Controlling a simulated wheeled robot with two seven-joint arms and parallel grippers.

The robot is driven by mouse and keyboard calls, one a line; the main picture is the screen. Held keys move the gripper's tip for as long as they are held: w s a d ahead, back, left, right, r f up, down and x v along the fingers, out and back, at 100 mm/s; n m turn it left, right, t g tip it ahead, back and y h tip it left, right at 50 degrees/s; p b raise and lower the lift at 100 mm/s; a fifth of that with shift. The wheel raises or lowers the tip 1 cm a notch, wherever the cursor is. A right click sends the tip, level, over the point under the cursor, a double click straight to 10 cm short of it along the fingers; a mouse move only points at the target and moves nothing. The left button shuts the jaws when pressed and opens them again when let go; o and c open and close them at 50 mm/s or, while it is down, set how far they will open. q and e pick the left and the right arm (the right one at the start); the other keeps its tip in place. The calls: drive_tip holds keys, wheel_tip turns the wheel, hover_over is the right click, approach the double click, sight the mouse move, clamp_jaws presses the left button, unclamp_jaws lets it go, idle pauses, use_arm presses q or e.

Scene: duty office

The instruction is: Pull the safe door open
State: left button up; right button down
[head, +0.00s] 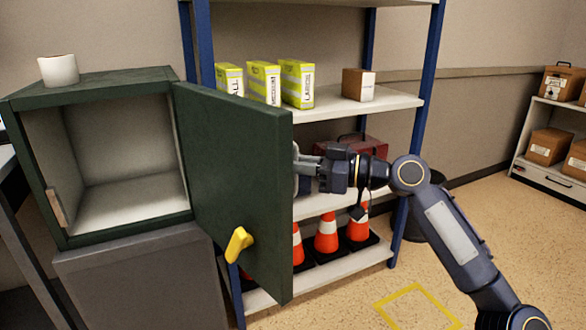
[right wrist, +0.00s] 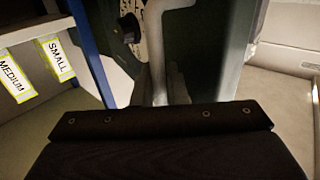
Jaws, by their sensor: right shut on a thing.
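The dark green safe (head: 118,80) has its door (head: 240,170) standing wide open, swung out to the right, and its pale interior looks empty. A yellow lever (head: 238,243) sits low on the door face seen in the head view. My right gripper (head: 303,163) is at the door's far side, partly hidden by its edge. It is shut on the pale grey door handle (right wrist: 168,50), which runs down between the jaws in the right wrist view. A dark dial (right wrist: 128,28) shows beside the handle. My left gripper is not in view.
The safe stands on a grey cabinet (head: 140,285), with a white roll (head: 58,70) on top. Behind the door, a blue-post shelf holds yellow-green boxes (head: 297,84), a brown box (head: 358,85), a red case (head: 365,146) and orange cones (head: 326,234). Floor at front right looks open.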

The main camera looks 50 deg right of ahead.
drive_tip(key=shift+r, duration=0.15)
drive_tip(key=c, duration=1.6)
unclamp_jaws()
drive_tip(key=shift+w+a, duration=0.1)
drive_tip(key=shift+w, duration=0.05)
drive_tip(key=shift+o, duration=0.2)
drive_tip(key=p+v, duration=0.1)
drive_tip(key=v, duration=0.7)
drive_tip(key=shift+a, duration=0.1)
